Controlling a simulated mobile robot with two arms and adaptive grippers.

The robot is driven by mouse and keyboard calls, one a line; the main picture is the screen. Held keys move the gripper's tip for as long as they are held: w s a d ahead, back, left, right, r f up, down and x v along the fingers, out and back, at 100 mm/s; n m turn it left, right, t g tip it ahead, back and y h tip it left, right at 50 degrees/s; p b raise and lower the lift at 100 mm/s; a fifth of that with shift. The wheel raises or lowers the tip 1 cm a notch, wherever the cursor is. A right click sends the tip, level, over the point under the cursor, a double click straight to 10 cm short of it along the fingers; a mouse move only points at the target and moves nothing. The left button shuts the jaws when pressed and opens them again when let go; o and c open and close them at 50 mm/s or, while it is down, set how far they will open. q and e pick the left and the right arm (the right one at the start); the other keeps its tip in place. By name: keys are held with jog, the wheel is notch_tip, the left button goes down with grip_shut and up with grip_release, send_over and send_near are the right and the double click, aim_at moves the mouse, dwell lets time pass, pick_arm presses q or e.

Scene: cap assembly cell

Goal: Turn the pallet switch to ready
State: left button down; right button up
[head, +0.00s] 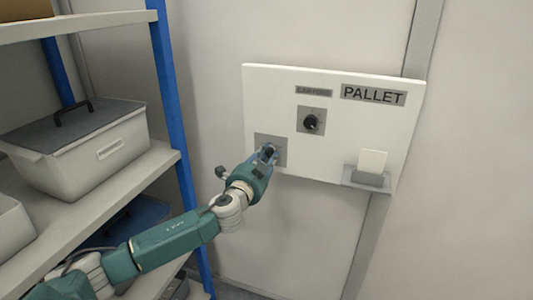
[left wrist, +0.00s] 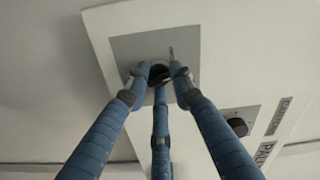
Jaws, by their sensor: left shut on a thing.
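A white panel (head: 345,140) with a PALLET label (head: 373,95) is fixed on the wall. A grey plate (head: 281,146) sits at its lower left, and it also shows in the left wrist view (left wrist: 190,42). My left gripper (head: 268,153) is at this plate. In the left wrist view its three blue fingers (left wrist: 160,78) close around a dark round knob (left wrist: 159,68) on the plate. The fingers hide most of the knob, and I cannot read its position. My right gripper is not in view.
A second black knob (head: 312,122) sits on its own plate up and to the right, under a small label (head: 314,91). A holder (head: 367,178) with a white card is at the panel's lower right. Shelves with a lidded bin (head: 85,150) stand left, beside my arm.

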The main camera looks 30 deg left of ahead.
pick_arm(q)
jog(key=m+p, duration=0.1)
jog(key=m, duration=0.2)
jog(key=m+p, duration=0.1)
jog(key=m, duration=0.2)
jog(key=shift+d+f+m+p, duration=0.15)
jog(key=shift+d+m+p, duration=0.05)
jog(key=shift+m+p, duration=0.1)
jog(key=m+p, duration=0.1)
jog(key=m, duration=0.3)
jog(key=shift+f+p, duration=0.15)
jog(key=shift+p, duration=0.2)
jog(key=shift+m, duration=0.4)
jog(key=shift+s+f, duration=0.1)
jog(key=shift+f, duration=0.1)
jog(key=c, duration=1.7)
grip_release()
jog(key=shift+o, duration=1.3)
jog(key=shift+r, duration=0.25)
jog(key=shift+s, duration=0.15)
jog(key=v, duration=1.1)
jog(key=shift+s, duration=0.3)
